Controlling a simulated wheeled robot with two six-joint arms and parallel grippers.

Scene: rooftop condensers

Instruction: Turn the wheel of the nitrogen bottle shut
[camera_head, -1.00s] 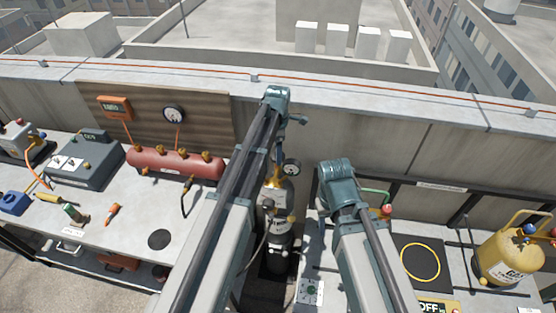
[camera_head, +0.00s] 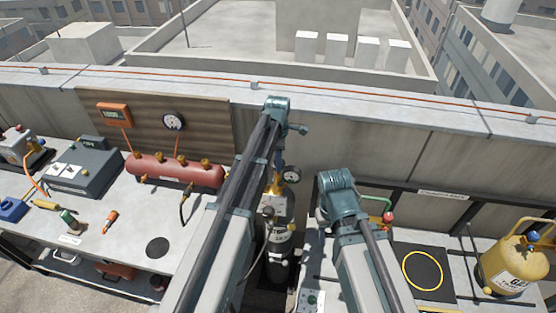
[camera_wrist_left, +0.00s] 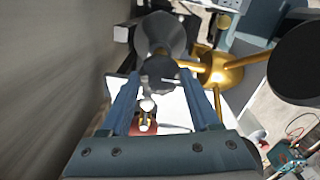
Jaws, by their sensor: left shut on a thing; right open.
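The nitrogen bottle (camera_head: 279,245) stands upright, dark below with a pale shoulder, partly hidden behind my left forearm. A round gauge (camera_head: 291,174) sits by its top. My left gripper (camera_head: 278,160) points down over the bottle's top. In the left wrist view, the fingers of my left gripper (camera_wrist_left: 160,90) are shut around a grey round part (camera_wrist_left: 160,68), which looks like the wheel, beside the brass valve body (camera_wrist_left: 222,68). In the head view my left arm hides the wheel. My right gripper (camera_head: 325,215) is open, right of the bottle, its fingers mostly hidden by its wrist.
Left is a bench with a red manifold (camera_head: 175,168), a grey case (camera_head: 82,165) and small tools. Right is a counter with a yellow-ringed black mat (camera_head: 422,270) and a yellow bottle (camera_head: 512,264). A parapet wall (camera_head: 400,150) runs behind.

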